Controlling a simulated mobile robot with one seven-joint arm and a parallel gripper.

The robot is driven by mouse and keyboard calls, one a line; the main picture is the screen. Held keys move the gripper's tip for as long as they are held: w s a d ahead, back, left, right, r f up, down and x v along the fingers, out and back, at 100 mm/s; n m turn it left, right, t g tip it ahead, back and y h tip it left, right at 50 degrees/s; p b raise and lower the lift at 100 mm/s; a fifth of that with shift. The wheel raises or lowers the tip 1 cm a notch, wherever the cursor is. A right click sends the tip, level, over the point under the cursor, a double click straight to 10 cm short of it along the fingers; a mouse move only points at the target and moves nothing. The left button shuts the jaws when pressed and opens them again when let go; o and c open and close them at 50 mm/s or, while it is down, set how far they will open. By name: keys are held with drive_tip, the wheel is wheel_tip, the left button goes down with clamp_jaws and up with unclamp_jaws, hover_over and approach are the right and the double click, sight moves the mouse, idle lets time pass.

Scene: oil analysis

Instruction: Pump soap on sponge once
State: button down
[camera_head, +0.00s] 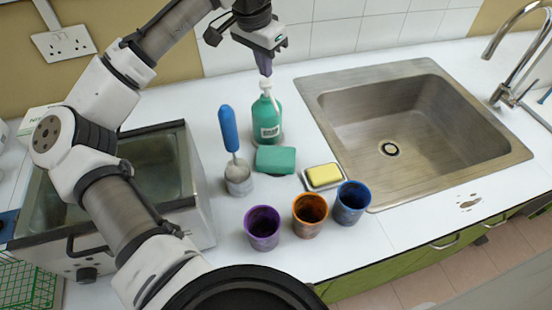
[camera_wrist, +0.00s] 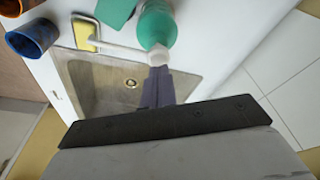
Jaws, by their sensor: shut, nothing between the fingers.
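A green soap bottle (camera_head: 267,122) with a white pump head (camera_head: 265,87) stands upright on the counter left of the sink. In the wrist view the bottle (camera_wrist: 156,25) is at the top, and its white nozzle (camera_wrist: 120,47) points left. My gripper (camera_head: 265,72) is shut and empty, pointing down directly over the pump head. Its fingertips (camera_wrist: 159,72) are at or just above the pump top; I cannot tell if they touch. A green sponge (camera_head: 276,159) lies in front of the bottle. A yellow sponge (camera_head: 324,175) lies on a small pale dish to the right.
Purple (camera_head: 263,228), orange (camera_head: 309,214) and blue (camera_head: 351,202) cups stand at the counter front. A blue-handled brush (camera_head: 229,130) stands in a grey holder (camera_head: 239,178) left of the bottle. A metal bath (camera_head: 190,200) is at left, the sink (camera_head: 400,140) at right.

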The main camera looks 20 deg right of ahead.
drive_tip(key=shift+w+d+p+v, duration=0.1)
drive_tip(key=shift+d+p+v, duration=0.1)
drive_tip(key=shift+p+v, duration=1)
drive_tip(key=shift+w+d+p+v, duration=0.15)
drive_tip(key=shift+d+p+v, duration=0.05)
drive_tip(key=shift+p+v, duration=0.95)
drive_tip(key=shift+r, duration=0.75)
drive_tip(key=shift+f, duration=0.1)
